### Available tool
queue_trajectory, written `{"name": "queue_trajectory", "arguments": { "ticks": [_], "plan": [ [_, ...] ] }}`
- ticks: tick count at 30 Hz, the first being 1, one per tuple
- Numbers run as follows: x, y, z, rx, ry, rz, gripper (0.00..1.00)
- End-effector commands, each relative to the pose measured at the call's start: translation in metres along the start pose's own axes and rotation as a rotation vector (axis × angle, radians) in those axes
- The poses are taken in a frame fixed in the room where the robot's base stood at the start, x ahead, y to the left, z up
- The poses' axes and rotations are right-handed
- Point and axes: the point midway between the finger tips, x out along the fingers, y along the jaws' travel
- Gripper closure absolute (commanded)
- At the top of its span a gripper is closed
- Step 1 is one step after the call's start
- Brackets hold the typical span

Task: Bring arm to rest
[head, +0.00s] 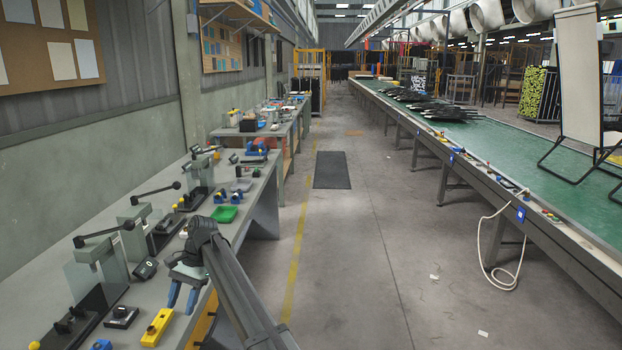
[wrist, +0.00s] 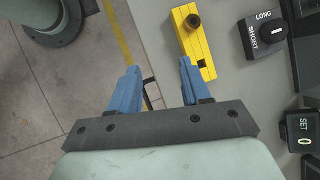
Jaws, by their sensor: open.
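My gripper (head: 183,297) is at the end of my dark arm, over the right edge of the grey workbench (head: 48,293) in the head view. Its two blue fingers point down and stand apart with nothing between them. In the wrist view my gripper (wrist: 158,82) also shows open and empty, with the floor and the bench edge behind it. The same yellow block (head: 157,327) lies on the bench below and left of the fingers in the head view.
Lever presses (head: 100,245), a green tray (head: 224,213) and small devices crowd the bench. A SHORT/LONG switch box (wrist: 262,36) and a SET display box (wrist: 301,131) sit near the gripper. A green conveyor (head: 500,165) runs along the right.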

Motion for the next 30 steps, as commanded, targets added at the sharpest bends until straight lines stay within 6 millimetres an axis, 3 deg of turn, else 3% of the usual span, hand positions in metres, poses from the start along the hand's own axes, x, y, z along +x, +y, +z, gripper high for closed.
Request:
{"name": "queue_trajectory", "arguments": {
  "ticks": [1, 9, 15, 22, 30],
  "plan": [
    [0.014, 0.028, -0.015, 0.01, -0.012, -0.003, 0.52],
    [0.081, 0.124, -0.077, 0.036, -0.008, 0.003, 0.52],
    [0.139, 0.201, -0.11, 0.055, 0.007, 0.022, 0.52],
    [0.202, 0.292, -0.13, 0.069, 0.019, 0.052, 0.52],
    [0.273, 0.397, -0.129, 0.073, 0.021, 0.095, 0.52]
  ]
}}
